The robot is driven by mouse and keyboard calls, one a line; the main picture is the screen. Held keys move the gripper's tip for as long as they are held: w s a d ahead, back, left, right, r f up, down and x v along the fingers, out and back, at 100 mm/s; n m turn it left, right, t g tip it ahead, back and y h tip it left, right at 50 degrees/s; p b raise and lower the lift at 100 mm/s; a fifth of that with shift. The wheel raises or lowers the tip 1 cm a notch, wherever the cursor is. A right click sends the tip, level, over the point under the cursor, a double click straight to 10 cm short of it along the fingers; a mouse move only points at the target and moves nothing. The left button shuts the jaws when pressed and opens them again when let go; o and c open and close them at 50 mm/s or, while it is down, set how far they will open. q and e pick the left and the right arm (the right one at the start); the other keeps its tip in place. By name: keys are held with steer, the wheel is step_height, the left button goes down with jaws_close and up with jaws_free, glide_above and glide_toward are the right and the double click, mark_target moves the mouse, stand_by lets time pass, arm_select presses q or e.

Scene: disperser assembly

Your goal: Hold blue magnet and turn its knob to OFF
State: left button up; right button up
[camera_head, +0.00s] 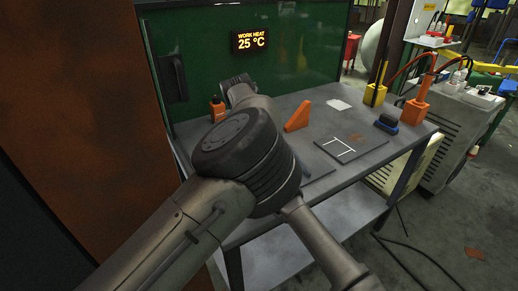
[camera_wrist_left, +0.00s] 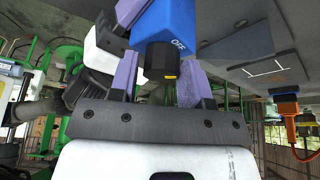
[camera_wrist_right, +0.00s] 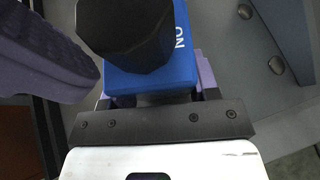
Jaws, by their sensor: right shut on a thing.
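The blue magnet (camera_wrist_left: 165,25) is in both wrist views; it also shows in the right wrist view (camera_wrist_right: 155,80). My right gripper (camera_wrist_right: 165,85) is shut on its blue body. The black knob (camera_wrist_right: 125,30) has the letters ON beside it there. In the left wrist view the knob (camera_wrist_left: 161,62) shows a yellow mark and OFF is printed on the body. My left gripper (camera_wrist_left: 160,85) is open, one purple finger on each side of the knob, with small gaps visible. In the head view my left arm hides the magnet and both grippers.
A grey workbench (camera_head: 300,103) carries an orange wedge (camera_head: 298,117), a dark plate with white lines (camera_head: 350,146) and a blue block with a dark top (camera_head: 386,124). Orange (camera_head: 415,111) and yellow (camera_head: 376,95) holders are at the right.

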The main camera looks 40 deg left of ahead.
arm_select(q)
steer(key=c, duration=0.5)
arm_select(e)
steer(key=shift+w+d, duration=0.15)
arm_select(q)
steer(key=shift+c, duration=0.3)
steer(key=shift+d+n, duration=0.1)
steer(key=shift+n, duration=0.2)
steer(key=shift+s+n+t+y, duration=0.15)
steer(key=shift+n+t, duration=0.35)
steer(key=shift+n, duration=0.9)
steer(key=shift+s+n+t+y, duration=0.15)
steer(key=shift+n+t, duration=0.35)
steer(key=shift+n, duration=0.9)
arm_select(e)
steer(key=shift+w, duration=0.1)
steer(key=shift+d, duration=0.1)
arm_select(q)
steer(key=o, duration=0.9)
steer(key=shift+o, duration=0.2)
steer(key=shift+w, duration=0.1)
